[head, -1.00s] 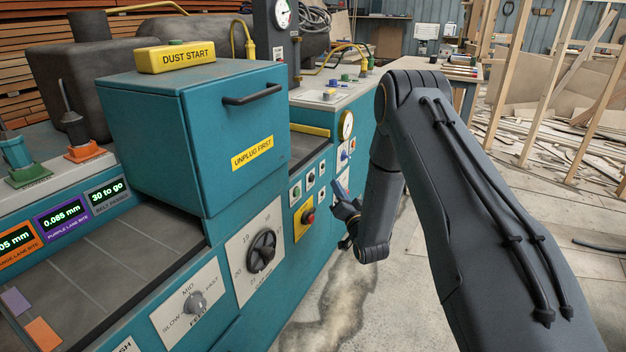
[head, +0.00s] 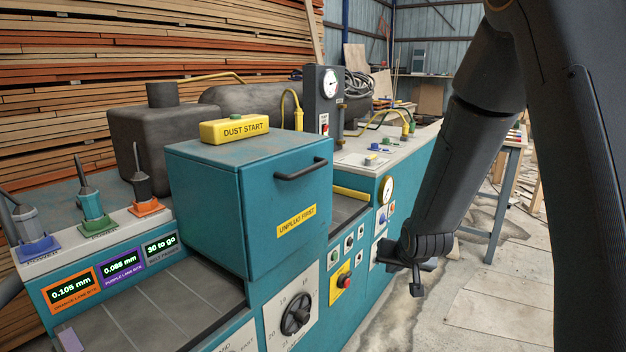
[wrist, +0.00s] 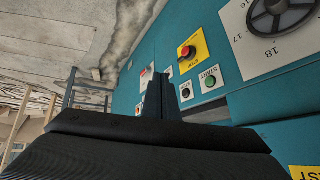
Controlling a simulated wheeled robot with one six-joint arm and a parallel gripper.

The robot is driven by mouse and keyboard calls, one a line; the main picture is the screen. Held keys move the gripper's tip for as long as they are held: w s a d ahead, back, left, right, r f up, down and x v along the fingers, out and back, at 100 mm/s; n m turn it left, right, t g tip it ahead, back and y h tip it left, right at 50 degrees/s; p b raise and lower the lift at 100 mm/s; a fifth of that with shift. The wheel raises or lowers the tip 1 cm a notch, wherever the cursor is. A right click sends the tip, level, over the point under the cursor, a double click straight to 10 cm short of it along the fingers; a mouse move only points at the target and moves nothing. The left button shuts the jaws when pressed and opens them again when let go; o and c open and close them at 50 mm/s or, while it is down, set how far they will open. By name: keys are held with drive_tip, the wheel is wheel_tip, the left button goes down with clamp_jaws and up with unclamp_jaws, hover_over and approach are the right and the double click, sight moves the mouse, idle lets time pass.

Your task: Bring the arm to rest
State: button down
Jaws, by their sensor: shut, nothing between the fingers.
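My gripper (head: 416,281) hangs low at the right of the teal machine (head: 235,205) in the head view, at the end of my dark arm, in front of the machine's side panel. Its narrow dark fingers (wrist: 162,97) show in the wrist view, together and with nothing between them. Behind them is the control panel with a green start button (wrist: 210,82) and a red knob on a yellow plate (wrist: 187,51). I cannot tell the exact gap between the fingers and the panel.
A handwheel (head: 296,314) projects from the machine's front. A drawer-like hood with a handle (head: 302,170) carries a yellow dust start box (head: 234,128). A workbench (head: 508,160) stands behind my arm. Concrete floor (head: 500,300) to the right is largely clear.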

drive_tip(key=s+r+g+p, duration=0.1)
drive_tip(key=s+r+g, duration=0.1)
drive_tip(key=s, duration=0.7)
drive_tip(key=s+a+r+n+g, duration=0.1)
drive_tip(key=s+r+g, duration=0.2)
drive_tip(key=s, duration=0.7)
drive_tip(key=s+r+n+g+p, duration=0.1)
drive_tip(key=s+r+g, duration=0.1)
drive_tip(key=s, duration=0.8)
drive_tip(key=shift+s+a+r+g+p, duration=0.25)
drive_tip(key=shift+a+r+g+p, duration=0.1)
drive_tip(key=shift+g, duration=0.15)
drive_tip(key=shift+a, duration=0.1)
